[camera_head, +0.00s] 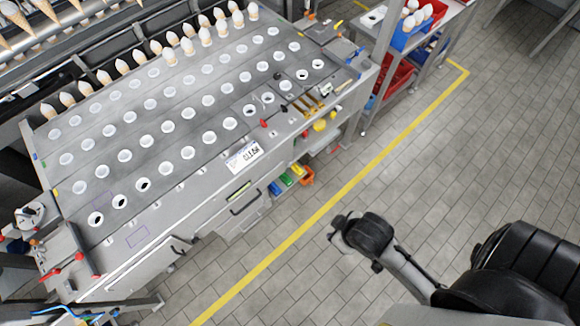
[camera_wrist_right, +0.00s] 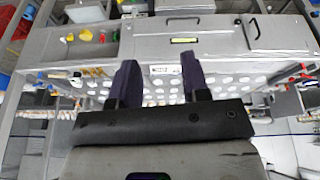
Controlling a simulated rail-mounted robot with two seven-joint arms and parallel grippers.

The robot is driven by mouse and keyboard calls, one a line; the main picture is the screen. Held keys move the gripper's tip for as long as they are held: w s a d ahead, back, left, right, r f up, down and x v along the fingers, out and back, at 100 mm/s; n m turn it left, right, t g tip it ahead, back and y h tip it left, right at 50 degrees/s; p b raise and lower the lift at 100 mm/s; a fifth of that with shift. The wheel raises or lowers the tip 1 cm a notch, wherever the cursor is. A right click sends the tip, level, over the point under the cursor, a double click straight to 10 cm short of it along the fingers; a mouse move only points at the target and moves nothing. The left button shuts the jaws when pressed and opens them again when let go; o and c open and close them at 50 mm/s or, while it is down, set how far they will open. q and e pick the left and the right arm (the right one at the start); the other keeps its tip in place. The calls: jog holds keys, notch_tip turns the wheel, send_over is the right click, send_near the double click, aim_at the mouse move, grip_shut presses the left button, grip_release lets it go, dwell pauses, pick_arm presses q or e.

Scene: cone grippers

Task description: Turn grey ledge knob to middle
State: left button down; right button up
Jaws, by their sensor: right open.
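I cannot pick out a grey knob for certain against the grey ledge. My right gripper (camera_head: 342,228) is over the floor in front of the workstation, apart from it. In the right wrist view its two dark fingers (camera_wrist_right: 158,78) are spread with nothing between them. My left gripper is not in view.
The workstation top has rows of round holes, with several cones (camera_head: 205,35) at its back. A cart with blue and red bins (camera_head: 403,40) stands at the upper right. Colored bins (camera_head: 290,180) sit under the ledge. The tiled floor beyond the yellow line (camera_head: 340,195) is clear.

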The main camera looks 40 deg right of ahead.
jog(key=shift+a, duration=0.3)
